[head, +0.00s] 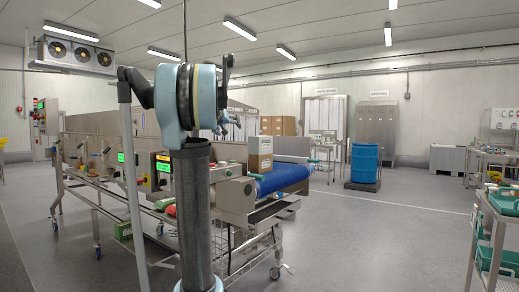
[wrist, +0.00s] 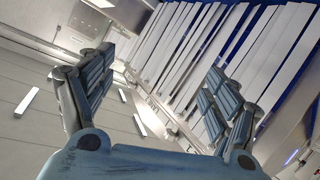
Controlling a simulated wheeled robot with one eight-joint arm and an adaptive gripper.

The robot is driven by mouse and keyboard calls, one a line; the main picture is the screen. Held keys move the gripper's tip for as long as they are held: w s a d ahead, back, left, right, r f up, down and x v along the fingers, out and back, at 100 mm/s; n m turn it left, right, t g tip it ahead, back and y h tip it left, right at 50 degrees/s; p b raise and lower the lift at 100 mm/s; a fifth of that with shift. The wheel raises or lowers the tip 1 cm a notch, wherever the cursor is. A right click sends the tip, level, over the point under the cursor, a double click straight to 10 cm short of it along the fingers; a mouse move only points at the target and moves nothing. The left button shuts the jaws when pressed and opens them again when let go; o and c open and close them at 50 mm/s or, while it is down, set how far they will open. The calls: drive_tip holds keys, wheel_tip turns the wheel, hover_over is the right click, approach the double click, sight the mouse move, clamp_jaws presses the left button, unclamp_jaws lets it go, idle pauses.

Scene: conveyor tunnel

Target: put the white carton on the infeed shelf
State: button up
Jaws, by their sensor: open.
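I cannot clearly make out the infeed shelf; my arm hides part of the machine. My gripper (wrist: 158,76) is open in the wrist view, its two fingers wide apart with nothing between them. It points at hanging white strips (wrist: 215,40), and no carton shows in that view. In the head view I cannot make out its fingers clearly.
Brown boxes (head: 278,126) are stacked behind the conveyor. A blue drum (head: 364,163) stands on a dark base to the right. A rack with green trays (head: 498,230) is at the right edge. The grey floor (head: 370,235) between is clear.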

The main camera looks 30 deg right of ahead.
sight(261, 140)
drive_tip(key=shift+s+d+f+m+g+h, duration=0.25)
drive_tip(key=shift+d+f+m+g+h, duration=0.75)
drive_tip(key=shift+d, duration=2.05)
drive_tip(key=shift+s+d+f+m+g+h, duration=0.2)
drive_tip(key=shift+d+f+m+g, duration=0.25)
drive_tip(key=shift+d+f+m, duration=1.9)
drive_tip(key=shift+s+d+f+m+g+h, duration=0.3)
drive_tip(key=shift+d+m+g+h, duration=0.35)
drive_tip(key=shift+d, duration=3.1)
drive_tip(key=c, duration=1.4)
drive_tip(key=shift+c, duration=0.6)
drive_tip(key=shift+r, duration=0.15)
drive_tip(key=shift+c, duration=0.2)
